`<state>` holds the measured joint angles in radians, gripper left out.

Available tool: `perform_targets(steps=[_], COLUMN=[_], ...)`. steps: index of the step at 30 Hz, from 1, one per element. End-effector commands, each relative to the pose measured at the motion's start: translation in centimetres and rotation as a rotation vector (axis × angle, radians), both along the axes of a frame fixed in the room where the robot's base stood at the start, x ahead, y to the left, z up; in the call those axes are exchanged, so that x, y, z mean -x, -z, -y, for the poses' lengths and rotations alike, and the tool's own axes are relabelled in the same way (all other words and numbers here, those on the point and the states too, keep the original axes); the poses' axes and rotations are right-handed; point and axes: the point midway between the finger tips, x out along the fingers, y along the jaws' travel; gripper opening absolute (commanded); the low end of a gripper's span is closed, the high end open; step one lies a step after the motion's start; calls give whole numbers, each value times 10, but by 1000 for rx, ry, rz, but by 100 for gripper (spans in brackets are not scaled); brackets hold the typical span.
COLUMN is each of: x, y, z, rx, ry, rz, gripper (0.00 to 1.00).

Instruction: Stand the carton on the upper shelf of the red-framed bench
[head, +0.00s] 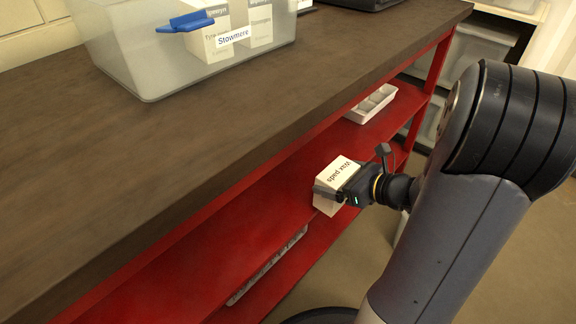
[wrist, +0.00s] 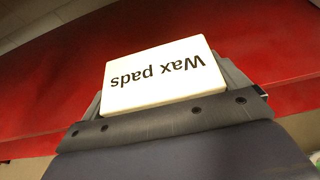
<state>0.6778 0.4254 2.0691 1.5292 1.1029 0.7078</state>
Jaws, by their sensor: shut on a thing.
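The carton (head: 337,171) is a small cream box with "Wax pads" printed on its top. My gripper (head: 330,192) is shut on it, with a finger on each side. In the head view the carton is at the front edge of the bench's upper red shelf (head: 232,222), and I cannot tell whether it touches the shelf. In the wrist view the carton (wrist: 155,75) sits between the fingers, its lettering upside down, with red shelf behind it. The carton's lower part is partly hidden by my gripper.
A white divided tray (head: 372,104) stands farther along the upper shelf. The shelf left of the carton looks clear. The dark bench top (head: 190,125) overhangs the shelf and carries a clear bin (head: 125,62) labelled "Stowmere". Something pale lies on the lower shelf (head: 262,270).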

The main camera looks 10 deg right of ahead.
Motion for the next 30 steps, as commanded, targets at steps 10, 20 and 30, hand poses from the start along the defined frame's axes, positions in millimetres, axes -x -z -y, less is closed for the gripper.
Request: perform_targets(steps=[10, 20, 30], x=[-61, -107, -109], y=[3, 1, 32], z=[-47, -78, -80], rx=[1, -1, -1], ry=[-6, -2, 1], rz=[2, 0, -2], gripper=[66, 66, 66])
